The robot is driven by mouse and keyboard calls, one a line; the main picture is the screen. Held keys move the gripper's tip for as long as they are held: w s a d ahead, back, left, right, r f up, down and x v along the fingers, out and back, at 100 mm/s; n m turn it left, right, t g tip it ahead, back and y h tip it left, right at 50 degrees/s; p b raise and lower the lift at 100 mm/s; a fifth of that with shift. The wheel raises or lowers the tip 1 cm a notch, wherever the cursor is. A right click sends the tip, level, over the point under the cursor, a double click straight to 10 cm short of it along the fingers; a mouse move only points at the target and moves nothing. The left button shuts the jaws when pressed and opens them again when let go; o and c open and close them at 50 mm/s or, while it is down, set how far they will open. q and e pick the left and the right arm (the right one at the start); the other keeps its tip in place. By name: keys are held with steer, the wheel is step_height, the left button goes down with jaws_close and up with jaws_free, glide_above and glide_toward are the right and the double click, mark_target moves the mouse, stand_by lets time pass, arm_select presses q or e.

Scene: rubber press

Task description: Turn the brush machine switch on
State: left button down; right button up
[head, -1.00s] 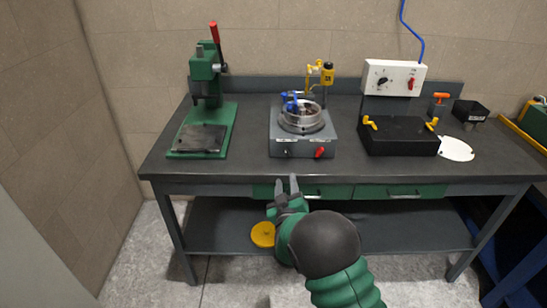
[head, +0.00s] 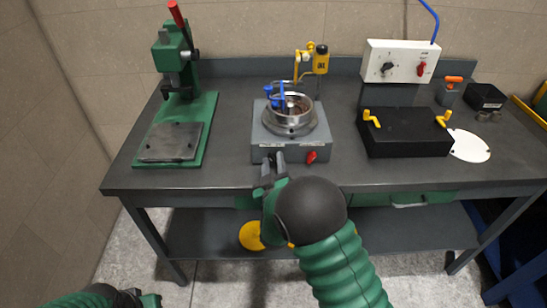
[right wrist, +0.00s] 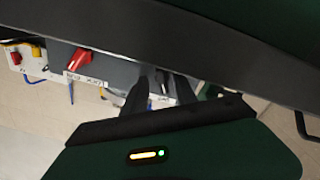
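The brush machine appears to be the grey box (head: 240,130) with a round metal bowl and blue parts on top, mid-bench in the head view. A red switch (head: 312,157) is on the right of its front face; it also shows in the right wrist view (right wrist: 78,60). My right gripper (head: 271,163) is at the left part of that front face, left of the red switch, and covers what is behind it. My left gripper (head: 148,299) is low at the bottom left, partly cut off.
A green press (head: 205,125) with a red lever stands on the left of the bench (head: 225,180). A black box (head: 405,138) with yellow handles and a white control box (head: 400,58) stand on the right. A yellow disc (head: 251,236) is on the lower shelf.

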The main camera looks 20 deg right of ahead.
steer(key=shift+s+a+r, duration=0.1)
steer(key=shift+s+a, duration=0.05)
steer(key=shift+a, duration=0.2)
steer(key=shift+c, duration=1.1)
steer(key=shift+a, duration=0.15)
steer(key=c, duration=0.5)
steer(key=shift+d, duration=0.3)
jaws_close()
arm_select(q)
steer(key=shift+s+a, duration=0.15)
steer(key=shift+a, duration=0.05)
